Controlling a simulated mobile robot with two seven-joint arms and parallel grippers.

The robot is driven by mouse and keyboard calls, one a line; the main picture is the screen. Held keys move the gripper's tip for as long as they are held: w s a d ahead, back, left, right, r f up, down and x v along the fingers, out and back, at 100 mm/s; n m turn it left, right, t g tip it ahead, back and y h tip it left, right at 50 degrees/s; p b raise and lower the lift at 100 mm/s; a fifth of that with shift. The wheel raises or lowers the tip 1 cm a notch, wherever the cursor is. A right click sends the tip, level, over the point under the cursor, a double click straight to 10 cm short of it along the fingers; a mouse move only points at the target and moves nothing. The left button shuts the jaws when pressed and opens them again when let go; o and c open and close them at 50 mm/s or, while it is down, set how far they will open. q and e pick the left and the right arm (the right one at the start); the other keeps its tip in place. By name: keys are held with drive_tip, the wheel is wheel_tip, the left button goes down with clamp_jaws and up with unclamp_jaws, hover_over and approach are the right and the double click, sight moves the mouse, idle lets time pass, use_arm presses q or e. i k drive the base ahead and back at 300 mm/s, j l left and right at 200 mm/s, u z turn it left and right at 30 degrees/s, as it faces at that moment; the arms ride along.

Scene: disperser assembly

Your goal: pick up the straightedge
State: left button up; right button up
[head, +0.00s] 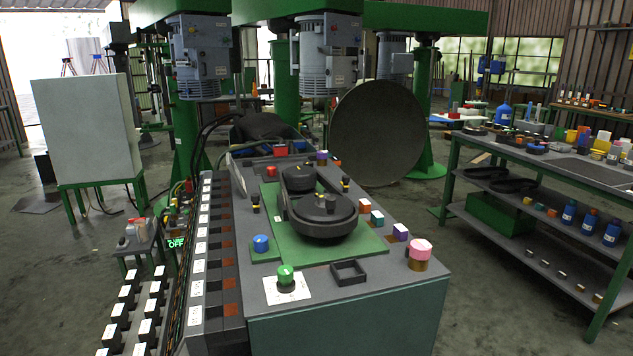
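I cannot pick out the straightedge with certainty. A thin pale strip (238,176) lies along the back left part of the grey workbench top (385,285); I cannot tell whether it is the straightedge. Neither of my grippers shows in the head view.
The bench bears a green plate (368,247) with a black belt-and-pulley part (323,215), several coloured knobs and blocks, and a small black square frame (348,272). A shelved table (560,155) with bottles and tools stands at right. The floor between them is clear.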

sight(281, 150)
drive_tip(key=z, duration=1.35)
drive_tip(key=i+z, duration=0.35)
drive_tip(key=i, duration=0.15)
drive_tip(key=i+z, duration=0.3)
drive_tip(key=i, duration=0.25)
drive_tip(key=i+u, duration=0.15)
drive_tip(key=i, duration=0.4)
drive_tip(key=i+l+u, duration=0.1)
drive_tip(key=i, duration=0.45)
drive_tip(key=i+u, duration=1.7)
drive_tip(key=i+l+u, duration=0.1)
drive_tip(key=i+u, duration=0.3)
drive_tip(key=i, duration=0.8)
